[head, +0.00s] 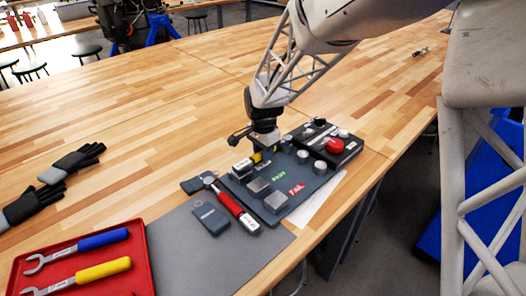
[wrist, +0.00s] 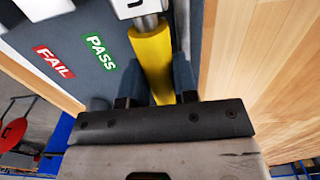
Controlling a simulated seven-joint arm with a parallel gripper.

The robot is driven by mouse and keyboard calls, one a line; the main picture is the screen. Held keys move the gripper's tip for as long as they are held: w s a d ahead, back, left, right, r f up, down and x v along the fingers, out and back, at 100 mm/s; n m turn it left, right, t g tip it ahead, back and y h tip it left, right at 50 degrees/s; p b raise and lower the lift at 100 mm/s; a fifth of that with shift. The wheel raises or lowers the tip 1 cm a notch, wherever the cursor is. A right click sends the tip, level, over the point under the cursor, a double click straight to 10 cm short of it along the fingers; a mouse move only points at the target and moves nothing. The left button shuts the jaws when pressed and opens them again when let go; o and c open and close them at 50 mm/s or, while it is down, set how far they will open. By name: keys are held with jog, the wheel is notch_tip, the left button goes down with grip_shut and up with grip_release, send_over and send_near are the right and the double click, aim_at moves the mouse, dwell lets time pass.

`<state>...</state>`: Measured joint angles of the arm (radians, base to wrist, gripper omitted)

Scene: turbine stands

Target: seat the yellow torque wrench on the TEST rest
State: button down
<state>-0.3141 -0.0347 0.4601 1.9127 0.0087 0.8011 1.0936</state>
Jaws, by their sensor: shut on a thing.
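The yellow wrench shows in the wrist view as a thick yellow handle (wrist: 152,58) with a metal shaft at its far end. My gripper (wrist: 155,85) is shut on this handle, one finger on each side. In the head view my gripper (head: 264,150) is low over the back part of a dark board (head: 243,193), and only a bit of yellow (head: 257,157) shows below it. A block with a white label (head: 241,166) is just left of the yellow. I cannot read TEST anywhere, and I cannot tell whether the wrench touches a rest.
The board has green PASS (head: 279,176) and red FAIL (head: 296,188) labels and grey blocks. A control box with a red button (head: 335,146) stands right. A red-handled wrench (head: 236,209) lies left, near a red tray (head: 140,262) of open-end wrenches. Bare table lies behind.

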jog(key=shift+s+f, duration=0.2)
jog(key=shift+f, duration=0.45)
jog(key=c, duration=1.2)
grip_release()
jog(key=shift+f, duration=0.1)
jog(key=o, duration=0.5)
jog(key=shift+w+r, duration=0.15)
jog(key=shift+r, duration=0.2)
jog(key=shift+o, duration=0.2)
jog(key=shift+r, duration=0.15)
jog(key=shift+r, duration=3.45)
jog(key=shift+r, duration=0.1)
